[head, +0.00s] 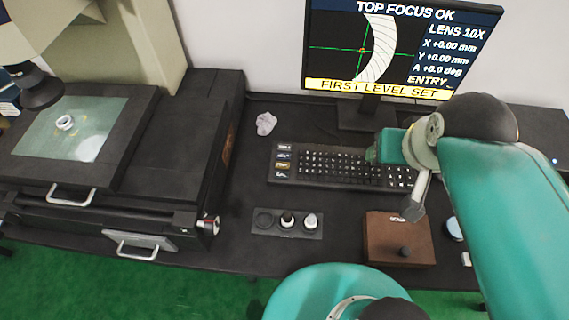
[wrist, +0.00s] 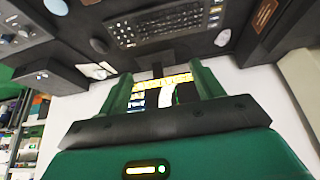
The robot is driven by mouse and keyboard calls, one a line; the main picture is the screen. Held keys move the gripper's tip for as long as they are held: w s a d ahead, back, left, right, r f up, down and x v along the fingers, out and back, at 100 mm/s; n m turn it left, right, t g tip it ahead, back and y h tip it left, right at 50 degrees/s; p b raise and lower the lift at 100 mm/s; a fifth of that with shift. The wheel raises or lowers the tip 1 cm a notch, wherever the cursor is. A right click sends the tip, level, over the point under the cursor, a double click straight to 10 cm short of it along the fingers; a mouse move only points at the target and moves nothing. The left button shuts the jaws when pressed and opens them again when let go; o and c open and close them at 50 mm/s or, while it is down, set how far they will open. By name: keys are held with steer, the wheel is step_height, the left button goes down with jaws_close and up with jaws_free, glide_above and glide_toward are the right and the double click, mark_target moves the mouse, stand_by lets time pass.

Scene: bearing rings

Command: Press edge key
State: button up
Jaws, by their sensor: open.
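A black keyboard (head: 340,169) lies on the dark bench below the monitor. A column of larger labelled keys (head: 283,162) is at its left end, one of them yellowish; their labels are too small to read, so I cannot tell which is the edge key. My gripper (head: 374,154) is over the right part of the keyboard, apart from that column, and hides some keys. In the wrist view my gripper (wrist: 160,74) has two green fingers spread apart with nothing between them. The keyboard (wrist: 165,26) shows upside down beyond the fingers, with the larger keys (wrist: 214,14) at its right end.
The monitor (head: 400,45) reads "TOP FOCUS OK" and "FIRST LEVEL SET". A stage with a ring (head: 65,123) on glass (head: 90,145) stands left. A knob panel (head: 262,231), a brown box (head: 385,245) and a crumpled cloth (head: 266,123) lie around the keyboard.

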stand_by(0.4)
jaws_close()
stand_by(1.5)
